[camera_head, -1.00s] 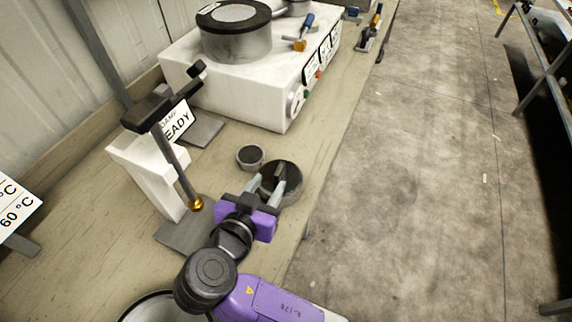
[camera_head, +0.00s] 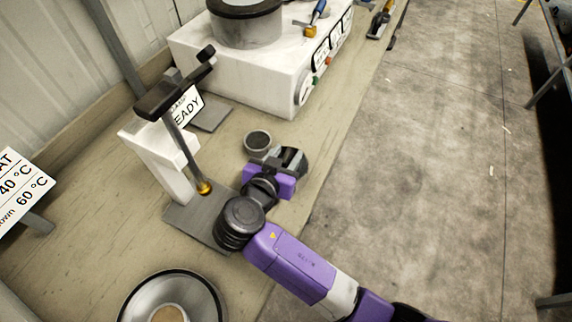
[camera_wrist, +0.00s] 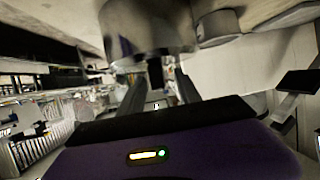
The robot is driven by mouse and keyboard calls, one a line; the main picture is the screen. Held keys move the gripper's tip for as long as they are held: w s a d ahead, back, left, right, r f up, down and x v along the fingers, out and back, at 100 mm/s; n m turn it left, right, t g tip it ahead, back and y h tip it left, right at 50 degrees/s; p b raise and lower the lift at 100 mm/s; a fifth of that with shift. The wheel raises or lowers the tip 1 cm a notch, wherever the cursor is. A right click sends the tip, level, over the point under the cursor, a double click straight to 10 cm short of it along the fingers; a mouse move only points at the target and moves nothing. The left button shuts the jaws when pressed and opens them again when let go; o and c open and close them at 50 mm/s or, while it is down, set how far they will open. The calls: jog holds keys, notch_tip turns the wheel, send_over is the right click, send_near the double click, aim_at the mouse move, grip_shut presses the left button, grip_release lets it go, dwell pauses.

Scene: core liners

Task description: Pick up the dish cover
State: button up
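A round, dark-topped metal piece (camera_head: 298,168), which I take to be the dish cover, sits on the bench near its front edge. My gripper (camera_head: 288,156) is over it in the head view and hides much of it. In the wrist view, my gripper's two fingers (camera_wrist: 158,90) stand apart, with a small dark upright block (camera_wrist: 155,72) between them, perhaps a knob. A gap shows beside the block, so I see no firm grip. A large grey rounded metal body (camera_wrist: 148,27) fills the top of the wrist view.
A small grey cup (camera_head: 257,141) stands close behind my gripper. A white stand with a dark lever (camera_head: 160,160) is at the left. A white heater box (camera_head: 270,75) stands behind. A round silver dish (camera_head: 135,300) is at the lower left. The floor lies to the right.

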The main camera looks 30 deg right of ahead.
grip_shut()
